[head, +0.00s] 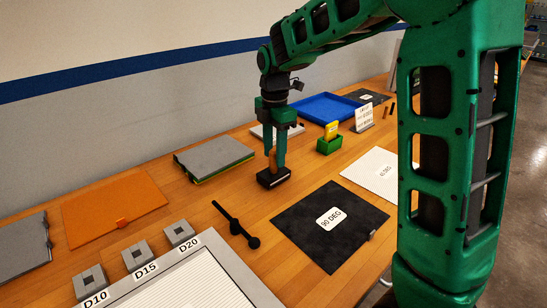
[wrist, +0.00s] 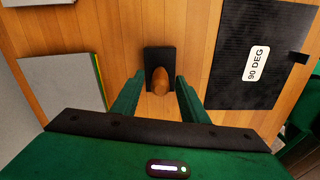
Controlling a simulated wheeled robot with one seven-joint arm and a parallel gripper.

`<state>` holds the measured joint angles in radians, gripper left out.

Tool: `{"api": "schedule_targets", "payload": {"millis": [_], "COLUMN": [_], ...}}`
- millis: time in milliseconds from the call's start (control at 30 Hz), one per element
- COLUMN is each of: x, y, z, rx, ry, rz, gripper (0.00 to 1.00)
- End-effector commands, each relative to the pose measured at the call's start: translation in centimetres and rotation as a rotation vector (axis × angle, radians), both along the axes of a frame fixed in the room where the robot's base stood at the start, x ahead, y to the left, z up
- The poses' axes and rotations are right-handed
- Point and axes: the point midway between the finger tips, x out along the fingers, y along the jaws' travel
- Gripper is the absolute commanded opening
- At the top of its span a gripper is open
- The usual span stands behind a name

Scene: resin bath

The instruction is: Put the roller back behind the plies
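The roller shows as a black block (head: 274,179) with an upright brown handle (head: 272,160), standing on the wooden table left of the plies. My gripper (head: 278,160) is lowered over the roller, pointing down. In the wrist view, the roller's handle (wrist: 160,80) stands between the two fingers (wrist: 158,80), with gaps on both sides. The gripper is open and holds nothing. The underside of the roller is hidden.
A grey slab (head: 213,156) lies left of the roller, and an orange sheet (head: 113,205) farther left. A black bar tool (head: 235,221) lies nearer me. A green holder with a yellow card (head: 329,143), a standing sign (head: 363,118) and a blue tray (head: 327,107) are behind.

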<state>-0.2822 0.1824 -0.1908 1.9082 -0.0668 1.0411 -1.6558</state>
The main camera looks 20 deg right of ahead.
Motion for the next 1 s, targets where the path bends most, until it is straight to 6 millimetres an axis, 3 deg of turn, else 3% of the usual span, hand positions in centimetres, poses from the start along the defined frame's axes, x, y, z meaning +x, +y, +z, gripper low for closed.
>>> {"api": "schedule_targets", "payload": {"millis": [300, 500, 867, 1000], "x": [0.1, 0.1, -0.1, -1.4], "y": [-0.1, -0.1, -0.2, -1.9], "z": [6.5, 9.2, 10.3, 10.2], "rx": [0.001, 0.001, 0.000, 0.003], "ry": [-0.004, -0.003, -0.001, 0.000], "rz": [-0.001, -0.001, -0.008, -0.122], "gripper": [0.40, 0.40, 0.40, 0.40]}}
